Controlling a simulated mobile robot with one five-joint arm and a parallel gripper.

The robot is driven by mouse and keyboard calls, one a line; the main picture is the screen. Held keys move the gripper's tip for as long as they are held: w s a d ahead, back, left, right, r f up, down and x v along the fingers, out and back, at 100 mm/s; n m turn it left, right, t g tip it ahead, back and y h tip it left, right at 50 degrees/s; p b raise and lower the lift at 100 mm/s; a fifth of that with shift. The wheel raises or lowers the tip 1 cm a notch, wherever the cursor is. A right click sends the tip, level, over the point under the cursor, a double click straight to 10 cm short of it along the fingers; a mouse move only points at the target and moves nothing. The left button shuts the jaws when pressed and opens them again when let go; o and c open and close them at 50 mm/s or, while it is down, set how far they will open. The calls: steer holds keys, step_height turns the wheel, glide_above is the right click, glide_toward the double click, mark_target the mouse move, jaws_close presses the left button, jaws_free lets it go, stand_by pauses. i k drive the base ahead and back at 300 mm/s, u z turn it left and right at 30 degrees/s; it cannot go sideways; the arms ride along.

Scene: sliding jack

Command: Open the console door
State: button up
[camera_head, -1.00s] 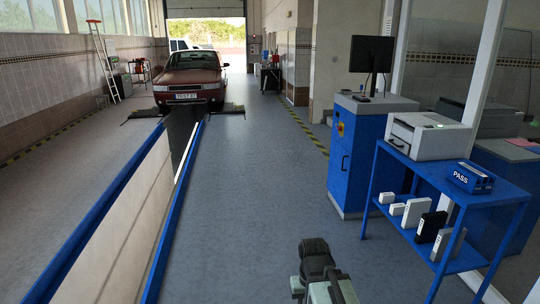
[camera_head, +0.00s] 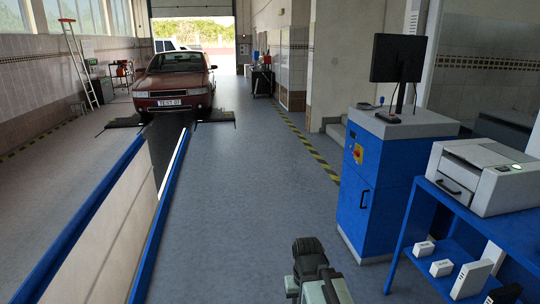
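The blue console (camera_head: 380,180) stands on the floor right of centre, with a grey top. Its door (camera_head: 356,196) is on the blue front below a yellow switch plate with a red knob (camera_head: 358,153). A small dark handle (camera_head: 364,199) sits at the door's right side, and the door looks shut. Part of my arm shows at the bottom centre, well short of the console and apart from it. Its fingertips cannot be made out.
A blue shelf table (camera_head: 470,215) with a printer (camera_head: 483,175) stands close at the right. A monitor (camera_head: 398,60) is on the console. A blue-edged pit (camera_head: 160,215) runs along the left, towards a red car (camera_head: 175,82). The floor (camera_head: 265,165) between is clear.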

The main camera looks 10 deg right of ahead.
mark_target(356, 200)
steer(key=i, duration=3.25)
steer(key=u, duration=0.6)
